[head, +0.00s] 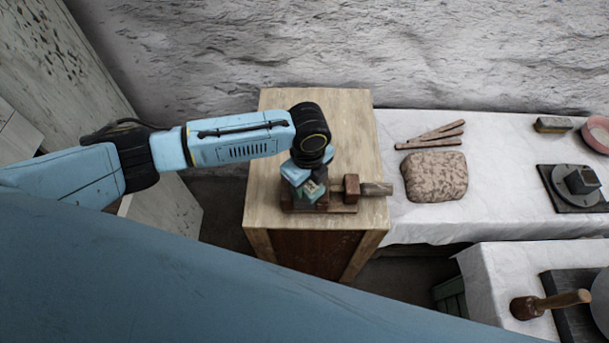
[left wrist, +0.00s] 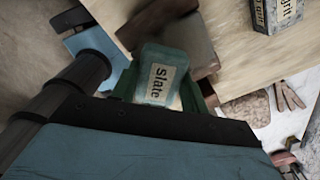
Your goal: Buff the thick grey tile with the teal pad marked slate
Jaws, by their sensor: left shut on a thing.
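The teal pad (left wrist: 160,80) with a white label reading "Slate" shows in the left wrist view. It is between the fingers of my left gripper (left wrist: 160,92), which is shut on it. In the head view my left gripper (head: 311,190) points down over a brown wooden rack (head: 340,209) on the wooden cabinet, and the pad (head: 312,191) is partly hidden by it. A thick, square grey tile (head: 582,181) lies on a grey round disc at the far right, well away from the gripper. My right gripper is not in view.
The wooden cabinet (head: 345,115) stands beside a white-covered table (head: 500,220). A mottled stone (head: 435,177) and several wooden sticks (head: 432,136) lie between cabinet and tile. A mallet (head: 550,303) lies at lower right. A block labelled "grit" (left wrist: 279,14) is near the pad.

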